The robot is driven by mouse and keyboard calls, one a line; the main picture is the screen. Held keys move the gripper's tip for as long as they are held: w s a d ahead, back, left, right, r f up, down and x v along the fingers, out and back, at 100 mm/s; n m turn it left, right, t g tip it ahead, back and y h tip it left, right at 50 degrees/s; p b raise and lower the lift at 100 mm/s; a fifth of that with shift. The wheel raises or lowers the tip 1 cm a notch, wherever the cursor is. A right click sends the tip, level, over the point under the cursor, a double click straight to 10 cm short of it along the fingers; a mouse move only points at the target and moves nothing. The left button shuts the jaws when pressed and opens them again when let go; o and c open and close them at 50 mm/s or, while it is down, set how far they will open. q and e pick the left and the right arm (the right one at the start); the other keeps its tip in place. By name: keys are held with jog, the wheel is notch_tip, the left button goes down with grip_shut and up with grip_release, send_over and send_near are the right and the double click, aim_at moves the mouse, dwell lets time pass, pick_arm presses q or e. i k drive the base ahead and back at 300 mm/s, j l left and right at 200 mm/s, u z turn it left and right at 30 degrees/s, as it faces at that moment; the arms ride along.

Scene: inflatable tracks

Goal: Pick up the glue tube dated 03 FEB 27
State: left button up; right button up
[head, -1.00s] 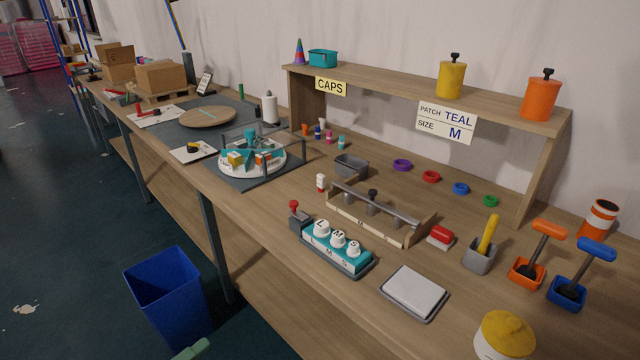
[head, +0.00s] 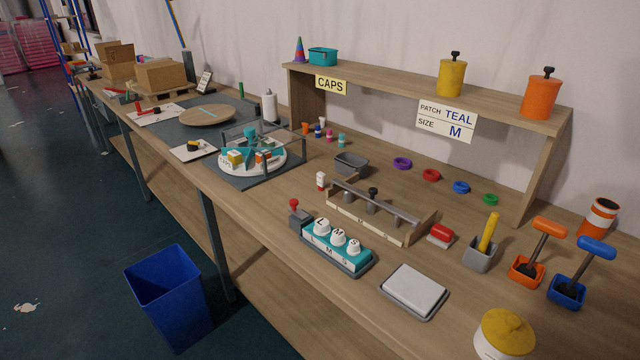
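No date 03 FEB 27 is readable, so I cannot tell which item is that glue tube. The round white turntable (head: 228,166) carries teal dividers and small yellow, orange and white items, too small to read. Neither of my grippers shows in the head view.
The long wooden bench (head: 290,262) also holds a grey bin (head: 351,164), a wooden rack (head: 408,237), a teal L-M-S block (head: 322,247), a white pad (head: 414,289) and coloured rings. A shelf (head: 400,88) stands behind. A blue bin (head: 170,300) is on the floor.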

aim_at(321, 177)
jog(key=j+z, duration=0.1)
jog(key=z, duration=0.55)
jog(key=i+j+z, duration=0.1)
jog(key=j+z, duration=0.85)
jog(key=j, duration=1.65)
